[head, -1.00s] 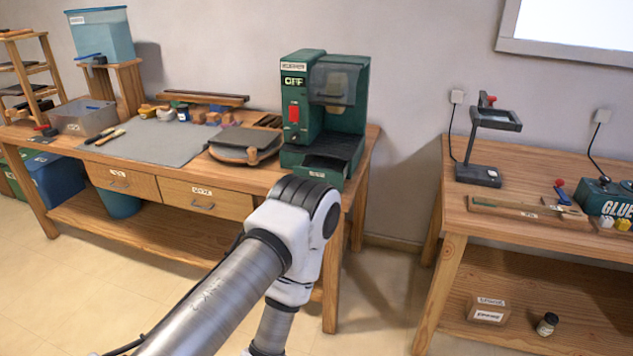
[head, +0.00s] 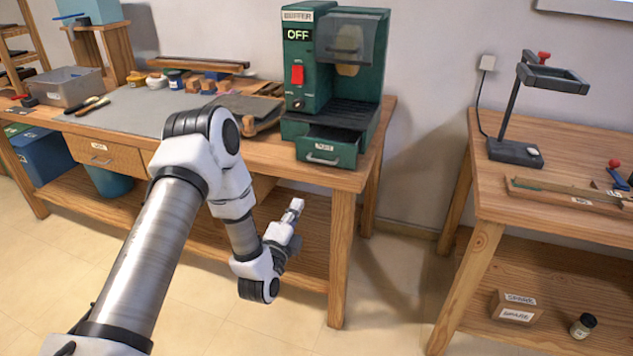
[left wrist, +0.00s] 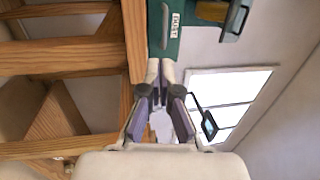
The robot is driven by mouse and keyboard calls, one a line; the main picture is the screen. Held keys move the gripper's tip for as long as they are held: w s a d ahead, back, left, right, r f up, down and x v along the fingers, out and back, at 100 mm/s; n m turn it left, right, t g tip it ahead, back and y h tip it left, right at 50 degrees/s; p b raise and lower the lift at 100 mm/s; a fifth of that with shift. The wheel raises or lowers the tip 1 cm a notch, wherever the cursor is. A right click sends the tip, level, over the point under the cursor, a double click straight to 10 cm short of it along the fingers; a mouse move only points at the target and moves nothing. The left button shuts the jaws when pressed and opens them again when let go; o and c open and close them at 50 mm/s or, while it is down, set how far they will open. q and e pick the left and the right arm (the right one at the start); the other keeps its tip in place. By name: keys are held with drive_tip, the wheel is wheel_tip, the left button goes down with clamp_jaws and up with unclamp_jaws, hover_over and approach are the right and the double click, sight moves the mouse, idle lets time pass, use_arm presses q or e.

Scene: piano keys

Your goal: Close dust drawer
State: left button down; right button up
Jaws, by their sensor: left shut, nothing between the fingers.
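The dust drawer (head: 324,150) is a green drawer with a handle and a label, low in the front of the green buffer machine (head: 305,70). It stands pulled out, with its dark inside showing from above. In the left wrist view the labelled drawer front (left wrist: 174,28) is at the top, just beyond the fingertips. My left gripper (head: 297,204) is shut and empty, in front of the workbench and below the level of its top. It also shows in the left wrist view (left wrist: 160,68). My right gripper is not in view.
The buffer stands at the right end of the wooden workbench (head: 125,143), whose leg (head: 341,255) and lower shelf are near my arm. A gap separates it from the second table (head: 560,205) on the right.

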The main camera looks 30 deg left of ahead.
use_arm(q)
drive_tip(key=x, duration=1.3)
drive_tip(key=shift+w+d+r, duration=0.25)
drive_tip(key=shift+w+r, duration=0.05)
drive_tip(key=shift+r, duration=0.1)
drive_tip(key=shift+w, duration=0.1)
